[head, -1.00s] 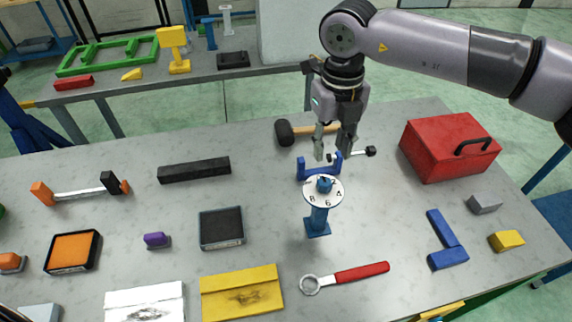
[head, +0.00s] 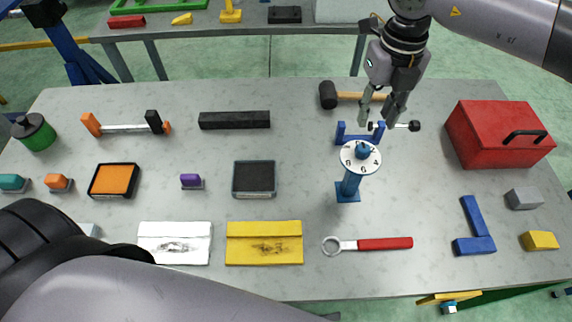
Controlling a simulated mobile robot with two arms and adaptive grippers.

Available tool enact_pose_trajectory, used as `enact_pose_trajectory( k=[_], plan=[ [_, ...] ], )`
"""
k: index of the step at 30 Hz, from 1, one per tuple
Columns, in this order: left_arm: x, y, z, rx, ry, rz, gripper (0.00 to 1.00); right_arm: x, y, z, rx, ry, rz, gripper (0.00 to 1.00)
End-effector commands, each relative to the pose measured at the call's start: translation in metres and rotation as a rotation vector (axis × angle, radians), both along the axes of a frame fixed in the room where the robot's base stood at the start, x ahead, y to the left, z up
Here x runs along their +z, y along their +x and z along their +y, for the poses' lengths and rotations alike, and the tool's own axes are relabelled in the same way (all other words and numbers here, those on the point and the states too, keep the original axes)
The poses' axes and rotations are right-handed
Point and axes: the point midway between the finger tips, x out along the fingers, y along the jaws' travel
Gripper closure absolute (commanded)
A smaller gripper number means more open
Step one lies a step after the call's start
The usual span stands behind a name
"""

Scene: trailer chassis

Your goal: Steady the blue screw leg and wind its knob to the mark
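The blue screw leg (head: 349,188) stands upright on a square foot on the grey bench, right of centre. A white numbered dial (head: 352,164) tops it, with a blue knob (head: 362,150) at the dial's centre. The digits are too small to read surely, and I cannot make out the mark. My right gripper (head: 379,113) points down with its fingers apart, above and behind the dial, over a blue U-shaped bracket (head: 341,136). It looks empty and apart from the knob. My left arm crosses the lower left; its gripper is out of frame.
A short rod with black ends (head: 413,126) lies by the bracket, near a mallet (head: 328,95). A red toolbox (head: 490,130) stands right. A red-handled ring wrench (head: 385,244) and blue L-shaped piece (head: 474,245) lie in front. Bench around the leg's foot is clear.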

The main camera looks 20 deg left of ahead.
Motion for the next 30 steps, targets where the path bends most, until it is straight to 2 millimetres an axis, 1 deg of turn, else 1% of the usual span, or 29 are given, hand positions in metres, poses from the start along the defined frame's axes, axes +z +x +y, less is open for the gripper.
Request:
enact_pose_trajectory(
  k=[1, 2, 3, 5, 6, 8, 9, 12, 15, 17, 18, 23, 26, 27, 29, 30],
  plan=[
    [0.03, 0.001, -0.003, -0.067, -0.029, -0.11, 0.48, 0.0, 0.0, 0.0, 0.0, 0.0, 0.0, 0.67],
    [0.047, -0.002, -0.007, -0.107, -0.05, -0.172, 0.48, 0.0, 0.0, 0.0, 0.0, 0.0, 0.0, 0.67],
    [0.068, 0.009, -0.002, -0.146, -0.066, -0.283, 0.48, 0.0, 0.0, 0.0, 0.0, 0.0, 0.0, 0.67],
    [0.098, 0.019, 0.006, -0.213, -0.089, -0.454, 0.48, 0.0, 0.0, 0.0, 0.0, 0.0, 0.0, 0.67],
    [0.118, 0.021, 0.01, -0.262, -0.104, -0.564, 0.48, 0.0, 0.0, 0.0, 0.0, 0.0, 0.0, 0.67],
    [0.146, 0.021, 0.017, -0.344, -0.124, -0.724, 0.48, 0.0, 0.0, 0.0, 0.0, 0.0, 0.0, 0.67],
    [0.162, 0.017, 0.022, -0.401, -0.135, -0.827, 0.48, 0.0, 0.0, 0.0, 0.0, 0.0, 0.0, 0.67],
    [0.192, 0.004, 0.034, -0.542, -0.157, -1.045, 0.48, 0.0, 0.0, 0.0, 0.0, 0.0, 0.0, 0.67],
    [0.211, -0.013, 0.049, -0.688, -0.172, -1.236, 0.48, 0.0, 0.0, 0.0, 0.0, 0.0, 0.0, 0.67],
    [0.219, -0.025, 0.059, -0.782, -0.179, -1.34, 0.48, 0.0, 0.0, 0.0, 0.0, 0.0, 0.0, 0.67],
    [0.206, -0.008, 0.063, -0.773, -0.131, -1.301, 0.48, 0.0, 0.0, 0.0, 0.0, 0.0, 0.0, 0.67],
    [0.181, 0.047, 0.086, -0.753, 0.014, -1.216, 0.48, 0.0, 0.0, 0.0, 0.0, 0.0, 0.0, 0.67],
    [0.168, 0.086, 0.105, -0.727, 0.114, -1.167, 0.48, 0.0, 0.0, 0.0, 0.0, 0.0, 0.0, 0.67],
    [0.163, 0.103, 0.115, -0.714, 0.159, -1.146, 0.48, 0.0, 0.0, 0.0, 0.0, 0.0, 0.0, 0.67],
    [0.158, 0.131, 0.131, -0.686, 0.227, -1.116, 0.48, 0.0, 0.0, 0.0, 0.0, 0.0, 0.0, 0.67],
    [0.156, 0.15, 0.143, -0.666, 0.272, -1.098, 0.48, 0.0, 0.0, 0.0, 0.0, 0.0, 0.0, 0.67]
  ],
)
